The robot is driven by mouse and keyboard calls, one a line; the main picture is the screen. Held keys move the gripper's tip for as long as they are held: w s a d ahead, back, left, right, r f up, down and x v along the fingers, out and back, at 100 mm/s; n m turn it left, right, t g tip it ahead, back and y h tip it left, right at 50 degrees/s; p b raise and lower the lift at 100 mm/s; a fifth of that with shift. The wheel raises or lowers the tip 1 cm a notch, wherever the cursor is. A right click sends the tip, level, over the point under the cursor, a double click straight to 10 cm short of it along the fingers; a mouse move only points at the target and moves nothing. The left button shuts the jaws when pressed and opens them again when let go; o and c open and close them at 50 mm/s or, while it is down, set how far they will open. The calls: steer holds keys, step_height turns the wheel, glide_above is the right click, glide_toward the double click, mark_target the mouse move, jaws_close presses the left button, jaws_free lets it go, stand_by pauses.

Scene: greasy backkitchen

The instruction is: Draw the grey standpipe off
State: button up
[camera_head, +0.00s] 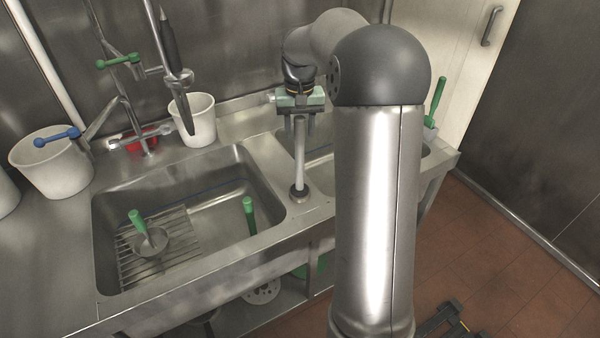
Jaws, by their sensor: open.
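The grey standpipe (299,155) stands upright, a slim pipe with a wider dark collar at its foot. Its foot shows against the strip between the two sink basins, near the front. My gripper (299,112) is open and points down over the top of the pipe. Its fingers appear to be on either side of the pipe's upper end. I cannot tell whether they touch it, and the very top is hidden by the gripper.
The left basin (225,212) holds a wire rack (170,262), a green-handled ladle (150,240) and another green handle (249,215). My arm hides much of the right basin (320,146). White buckets (55,165) (196,122), taps (120,61) and a hanging sprayer (175,65) stand behind.

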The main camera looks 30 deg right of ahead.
mark_target(299, 117)
steer(key=shift+c, duration=0.3)
jaws_close()
steer(key=shift+r+p, duration=0.25)
steer(key=shift+p, duration=0.05)
steer(key=shift+r+p, duration=2.15)
steer(key=shift+r, duration=0.5)
